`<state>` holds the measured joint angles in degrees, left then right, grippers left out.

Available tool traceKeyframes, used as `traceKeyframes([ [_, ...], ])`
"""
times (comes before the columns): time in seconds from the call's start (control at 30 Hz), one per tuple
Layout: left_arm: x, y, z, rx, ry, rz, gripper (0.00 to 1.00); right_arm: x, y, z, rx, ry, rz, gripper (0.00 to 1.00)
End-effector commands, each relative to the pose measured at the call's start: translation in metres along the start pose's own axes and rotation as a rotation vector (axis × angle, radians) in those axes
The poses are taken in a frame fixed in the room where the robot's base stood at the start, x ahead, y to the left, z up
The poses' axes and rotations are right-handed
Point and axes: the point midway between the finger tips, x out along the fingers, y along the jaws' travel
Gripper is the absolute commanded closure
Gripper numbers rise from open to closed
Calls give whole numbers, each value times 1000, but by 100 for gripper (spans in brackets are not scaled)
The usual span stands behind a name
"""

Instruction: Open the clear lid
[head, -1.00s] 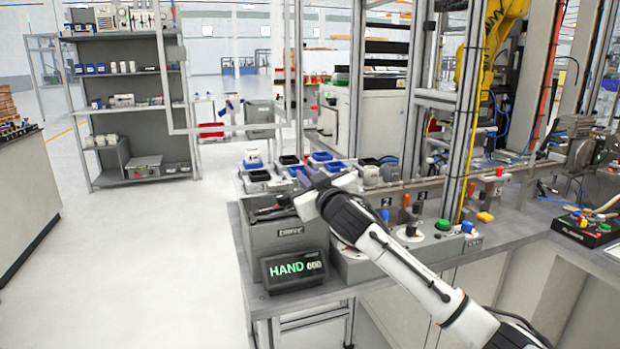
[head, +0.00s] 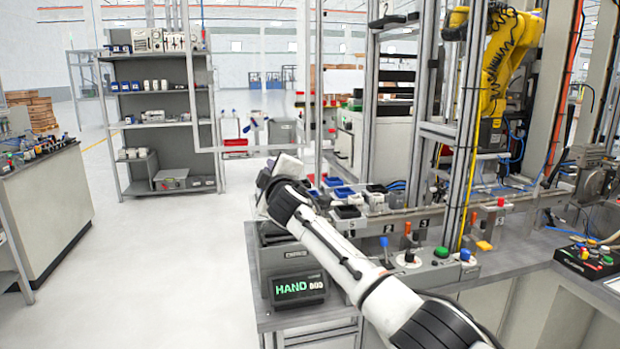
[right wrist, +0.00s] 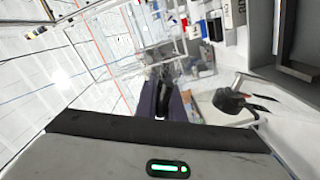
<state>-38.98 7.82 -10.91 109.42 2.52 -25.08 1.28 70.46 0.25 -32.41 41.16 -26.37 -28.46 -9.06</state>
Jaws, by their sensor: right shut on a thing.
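My right gripper (head: 270,178) is above the grey box (head: 288,258) at the left end of the bench. Its fingers are mostly hidden behind the wrist in the head view. In the right wrist view, the two dark fingers (right wrist: 168,103) are shut on a narrow dark part (right wrist: 166,76), which looks like the clear lid's handle. The see-through lid is hard to make out against the bright background, so I cannot tell its exact angle. My left gripper is not in view.
A display reading HAND (head: 298,287) is on the front of the box. Blue and black bins (head: 345,192) stand just right of my gripper. Knobs and coloured buttons (head: 408,257) line the bench front.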

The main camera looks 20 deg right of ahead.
Motion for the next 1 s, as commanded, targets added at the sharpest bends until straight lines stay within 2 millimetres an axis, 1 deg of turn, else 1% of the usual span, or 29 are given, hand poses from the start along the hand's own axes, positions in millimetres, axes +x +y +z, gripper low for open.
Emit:
traceKeyframes([
  [0.03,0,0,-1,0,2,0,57,0,-3,-14,-45,7,-1,100],
  [0.1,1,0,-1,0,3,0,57,0,-6,-27,-105,12,-2,100],
  [0.2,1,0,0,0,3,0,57,0,-11,-41,-180,15,-3,100],
  [0.33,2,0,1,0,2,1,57,0,-17,-53,-262,15,-2,100],
  [0.6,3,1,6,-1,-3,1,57,-1,-23,-65,-367,11,-1,100],
  [1.0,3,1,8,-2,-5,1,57,-2,-26,-69,-399,10,0,100],
])
